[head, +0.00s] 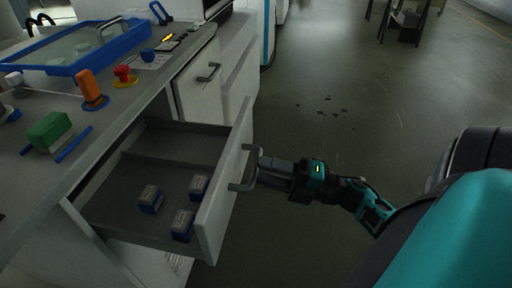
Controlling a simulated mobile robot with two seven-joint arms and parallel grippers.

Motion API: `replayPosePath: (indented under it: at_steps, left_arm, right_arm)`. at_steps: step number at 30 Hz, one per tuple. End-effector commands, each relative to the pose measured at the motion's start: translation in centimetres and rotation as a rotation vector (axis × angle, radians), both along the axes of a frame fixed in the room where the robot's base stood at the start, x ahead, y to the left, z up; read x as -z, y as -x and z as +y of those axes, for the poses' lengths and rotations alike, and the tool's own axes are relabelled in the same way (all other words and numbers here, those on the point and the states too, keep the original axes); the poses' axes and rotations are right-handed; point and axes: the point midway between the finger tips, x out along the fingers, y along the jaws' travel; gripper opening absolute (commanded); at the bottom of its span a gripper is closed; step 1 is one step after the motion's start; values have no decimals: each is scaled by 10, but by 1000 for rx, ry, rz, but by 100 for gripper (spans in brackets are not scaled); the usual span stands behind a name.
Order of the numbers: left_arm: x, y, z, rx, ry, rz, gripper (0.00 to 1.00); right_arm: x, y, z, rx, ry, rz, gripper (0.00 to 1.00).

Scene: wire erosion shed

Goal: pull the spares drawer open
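The spares drawer (219,205) stands well out from the grey cabinet, showing its inside. Several small grey-and-blue boxes (151,198) lie in the front compartment; the compartment behind a divider looks empty. The drawer's bar handle (246,186) is on its front face. My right gripper (262,170) reaches in from the right, with its fingers at the middle of the handle. They look closed around the bar, though the tips are partly hidden by it. My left gripper is not in view.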

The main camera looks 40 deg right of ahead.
Motion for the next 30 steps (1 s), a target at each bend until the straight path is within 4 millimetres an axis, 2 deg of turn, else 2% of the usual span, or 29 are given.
replayPosePath:
  at_steps: [6, 12, 18, 30]
  left_arm:
    - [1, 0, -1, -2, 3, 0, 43]
    - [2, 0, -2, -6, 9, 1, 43]
    - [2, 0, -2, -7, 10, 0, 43]
    - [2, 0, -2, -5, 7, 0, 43]
  right_arm:
    - [11, 40, -31, 2, 0, 6, 38]
    - [17, 65, -51, 2, 1, 3, 38]
    - [18, 75, -59, 1, 1, 0, 38]
    - [18, 76, -59, 1, 1, 0, 38]
